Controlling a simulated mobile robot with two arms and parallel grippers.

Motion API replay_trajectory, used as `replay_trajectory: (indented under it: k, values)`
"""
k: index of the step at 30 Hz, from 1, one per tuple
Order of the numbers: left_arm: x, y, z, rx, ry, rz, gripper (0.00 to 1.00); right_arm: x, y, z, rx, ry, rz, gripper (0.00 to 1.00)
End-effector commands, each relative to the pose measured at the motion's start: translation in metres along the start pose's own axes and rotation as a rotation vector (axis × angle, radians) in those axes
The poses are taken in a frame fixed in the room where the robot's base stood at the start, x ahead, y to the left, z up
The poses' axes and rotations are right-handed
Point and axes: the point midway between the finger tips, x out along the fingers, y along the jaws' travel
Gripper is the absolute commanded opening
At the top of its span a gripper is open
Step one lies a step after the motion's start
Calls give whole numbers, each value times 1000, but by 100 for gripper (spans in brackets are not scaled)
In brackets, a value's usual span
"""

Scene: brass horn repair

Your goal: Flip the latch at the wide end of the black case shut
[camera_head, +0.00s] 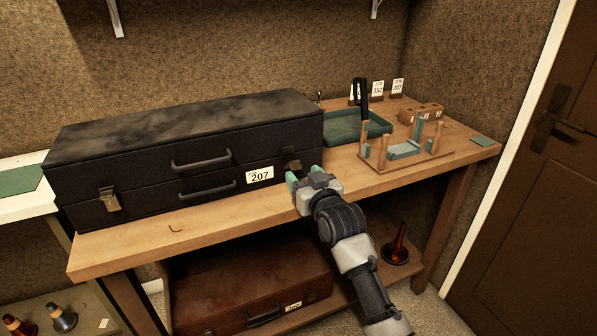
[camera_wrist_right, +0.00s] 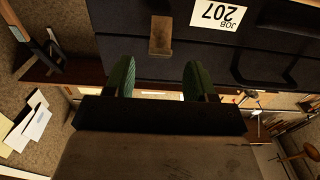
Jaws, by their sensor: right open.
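A second latch (camera_head: 293,164) is near the right end, partly dark. It also shows in the right wrist view (camera_wrist_right: 161,36) as a brown-gold plate. My right gripper (camera_head: 305,174) is open and empty in front of this right latch. In the right wrist view the green fingertips (camera_wrist_right: 159,80) stand to either side of the latch's line, apart from it. Whether either latch is fastened is hard to tell. My left gripper is out of view.
A 207 label (camera_head: 260,174) and two handles are on the case front. A green tray (camera_head: 350,128) and a wooden stand (camera_head: 405,150) are right of the case. A brown case (camera_head: 250,285) is below.

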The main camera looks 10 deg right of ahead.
Motion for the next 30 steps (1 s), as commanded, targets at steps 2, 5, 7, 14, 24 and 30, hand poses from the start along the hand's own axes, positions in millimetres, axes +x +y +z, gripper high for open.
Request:
replay_trajectory:
  k: [2,5,7,14,24,30]
  values:
    - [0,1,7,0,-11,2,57,13,0,-1,0,0,-1,55]
    - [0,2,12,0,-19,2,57,23,0,0,0,0,-1,55]
    - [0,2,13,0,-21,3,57,28,0,0,0,0,-1,55]
    - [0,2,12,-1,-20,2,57,33,0,0,0,0,-1,55]
    - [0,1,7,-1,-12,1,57,33,0,0,0,0,0,26]
    - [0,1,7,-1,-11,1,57,33,0,0,0,-1,0,6]
